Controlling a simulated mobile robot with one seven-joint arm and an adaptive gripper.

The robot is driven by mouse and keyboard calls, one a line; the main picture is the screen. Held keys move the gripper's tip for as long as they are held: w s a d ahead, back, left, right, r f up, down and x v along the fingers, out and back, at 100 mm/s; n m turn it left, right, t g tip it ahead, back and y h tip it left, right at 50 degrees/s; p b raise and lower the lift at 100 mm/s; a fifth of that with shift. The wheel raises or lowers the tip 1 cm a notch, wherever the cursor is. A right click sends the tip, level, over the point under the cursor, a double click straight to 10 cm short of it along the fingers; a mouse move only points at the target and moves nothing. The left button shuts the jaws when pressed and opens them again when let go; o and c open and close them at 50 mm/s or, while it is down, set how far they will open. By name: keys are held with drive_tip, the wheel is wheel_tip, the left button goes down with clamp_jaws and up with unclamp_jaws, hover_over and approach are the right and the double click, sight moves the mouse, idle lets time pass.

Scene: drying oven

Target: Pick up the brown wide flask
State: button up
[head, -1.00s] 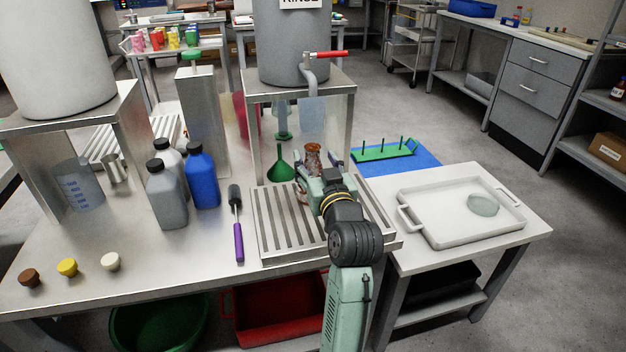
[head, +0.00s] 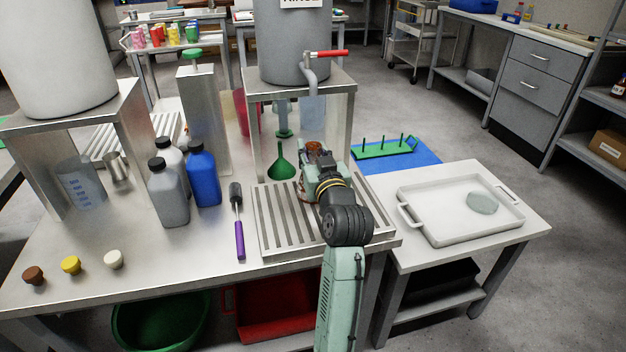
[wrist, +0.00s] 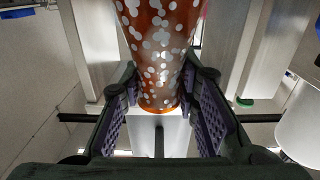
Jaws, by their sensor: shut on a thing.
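The brown wide flask (wrist: 158,45) is covered in white spots and fills the upper middle of the wrist view, between the two purple-padded fingers of my gripper (wrist: 165,115). The gripper is shut on it. In the head view only the flask's brown top (head: 315,147) shows past my gripper (head: 318,165), over the slatted metal rack under the grey tank. The rest of the flask is hidden by the gripper there. I cannot tell from these views whether its base touches the rack.
The slatted rack (head: 270,230) lies below. A green funnel (head: 281,165) stands just left of the gripper, and the tank's red-handled tap (head: 325,54) is above. A white tray (head: 445,235) is at right.

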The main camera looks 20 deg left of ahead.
clamp_jaws()
idle(0.3)
drive_tip(key=shift+r, duration=0.15)
idle(0.3)
